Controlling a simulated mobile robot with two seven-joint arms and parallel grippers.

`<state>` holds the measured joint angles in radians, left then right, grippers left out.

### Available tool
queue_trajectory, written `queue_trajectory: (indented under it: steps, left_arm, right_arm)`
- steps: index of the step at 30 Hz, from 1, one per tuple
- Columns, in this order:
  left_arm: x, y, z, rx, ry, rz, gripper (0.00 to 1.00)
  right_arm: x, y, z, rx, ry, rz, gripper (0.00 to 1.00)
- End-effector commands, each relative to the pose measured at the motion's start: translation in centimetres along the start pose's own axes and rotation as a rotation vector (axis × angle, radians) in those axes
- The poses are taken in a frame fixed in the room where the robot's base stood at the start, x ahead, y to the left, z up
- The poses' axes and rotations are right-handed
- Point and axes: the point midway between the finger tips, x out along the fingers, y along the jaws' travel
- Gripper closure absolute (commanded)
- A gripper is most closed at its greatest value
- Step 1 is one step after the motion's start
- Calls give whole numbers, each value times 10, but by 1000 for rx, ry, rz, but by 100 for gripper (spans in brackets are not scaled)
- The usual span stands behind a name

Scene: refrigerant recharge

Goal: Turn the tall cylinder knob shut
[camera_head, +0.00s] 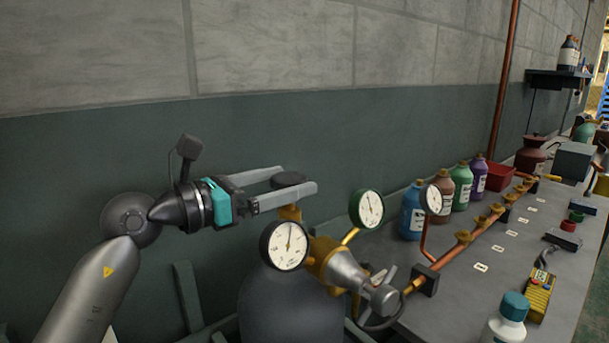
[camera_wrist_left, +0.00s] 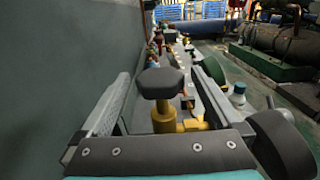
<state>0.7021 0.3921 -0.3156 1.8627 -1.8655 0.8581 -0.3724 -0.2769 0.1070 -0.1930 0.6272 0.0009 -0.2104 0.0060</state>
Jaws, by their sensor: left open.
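The tall grey cylinder (camera_head: 290,305) stands at the lower middle of the head view, with a brass valve on top. Its dark knob (camera_head: 288,179) sits above the brass stem. In the left wrist view the knob (camera_wrist_left: 161,83) shows as a dark faceted cap on a brass stem (camera_wrist_left: 164,116). My left gripper (camera_head: 297,183) is open, coming in level from the left, with one finger on each side of the knob. In the left wrist view its fingers flank the knob, with a visible gap at each side. My right gripper is not in view.
Two round gauges (camera_head: 285,246) (camera_head: 367,208) and a brass regulator (camera_head: 335,264) sit close to the right of the valve. A bench (camera_head: 465,300) with bottles and a copper manifold runs along the wall (camera_head: 110,190) behind.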

Motion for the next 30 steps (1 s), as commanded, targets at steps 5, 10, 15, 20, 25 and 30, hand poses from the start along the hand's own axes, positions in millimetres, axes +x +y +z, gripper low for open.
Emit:
queue_trajectory:
  steps: [5,10,15,20,25,30]
  left_arm:
    - [28,0,0,-1,-3,0,1]
    - [41,0,0,0,-2,0,1]
    - [44,0,0,0,0,1,1]
    - [44,0,0,0,-1,1,1]
    - [44,0,0,0,-1,1,19]
    - [44,0,0,0,-1,1,38]
  right_arm:
    - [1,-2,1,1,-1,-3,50]
    - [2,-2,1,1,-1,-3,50]
    - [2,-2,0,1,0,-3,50]
    - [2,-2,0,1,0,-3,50]
    - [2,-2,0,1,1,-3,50]
    - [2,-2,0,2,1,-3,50]
